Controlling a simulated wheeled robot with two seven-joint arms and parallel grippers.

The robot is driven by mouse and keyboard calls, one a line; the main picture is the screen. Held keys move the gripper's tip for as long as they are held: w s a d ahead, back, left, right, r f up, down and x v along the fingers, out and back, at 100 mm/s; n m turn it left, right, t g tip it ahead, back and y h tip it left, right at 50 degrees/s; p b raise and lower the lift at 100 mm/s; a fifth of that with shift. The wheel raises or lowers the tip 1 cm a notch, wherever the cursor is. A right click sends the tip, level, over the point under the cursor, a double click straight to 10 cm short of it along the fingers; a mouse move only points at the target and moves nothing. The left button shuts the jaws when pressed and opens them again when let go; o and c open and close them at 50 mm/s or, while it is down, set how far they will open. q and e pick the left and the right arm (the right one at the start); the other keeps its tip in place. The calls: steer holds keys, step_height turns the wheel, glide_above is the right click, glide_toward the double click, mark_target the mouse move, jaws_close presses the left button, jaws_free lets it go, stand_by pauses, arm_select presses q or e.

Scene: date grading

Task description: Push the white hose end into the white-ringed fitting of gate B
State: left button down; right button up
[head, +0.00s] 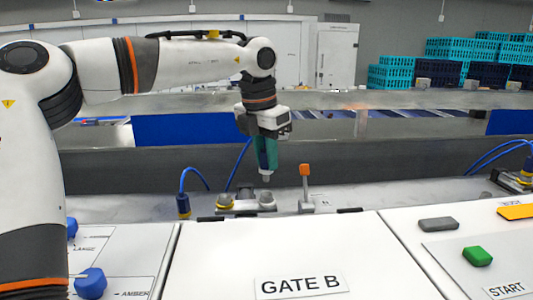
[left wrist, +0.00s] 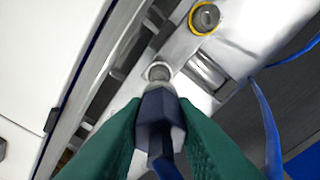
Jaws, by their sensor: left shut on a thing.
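My left gripper (head: 266,160) hangs downward over the panel behind the GATE B label (head: 300,284). Its green fingers are shut on the dark blue hose end (left wrist: 160,120), whose pale tip points down, and the tip shows below the fingers in the head view (head: 266,178). The white-ringed fitting (head: 267,200) is right below the tip, with a small gap between them in the head view. In the left wrist view the tip overlaps the pale ring (left wrist: 157,68), so depth there is hard to judge. My right gripper is not in view.
A yellow-ringed fitting (head: 225,202) is just left of the white-ringed one. An orange-topped lever (head: 305,170) stands close on the right. A blue hose with a plug (head: 183,205) stands further left.

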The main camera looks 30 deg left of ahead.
mark_target(266, 172)
arm_select(q)
steer(key=shift+f, duration=0.2)
stand_by(0.3)
steer(key=shift+f+b, duration=0.8)
steer(key=shift+f, duration=0.1)
steer(key=shift+f+b, duration=0.9)
steer(key=shift+f, duration=0.6)
stand_by(1.9)
steer(key=c, duration=1.8)
jaws_free()
steer(key=shift+c, duration=0.2)
steer(key=o, duration=0.7)
steer(key=shift+o, duration=0.5)
steer(key=shift+o, duration=1.4)
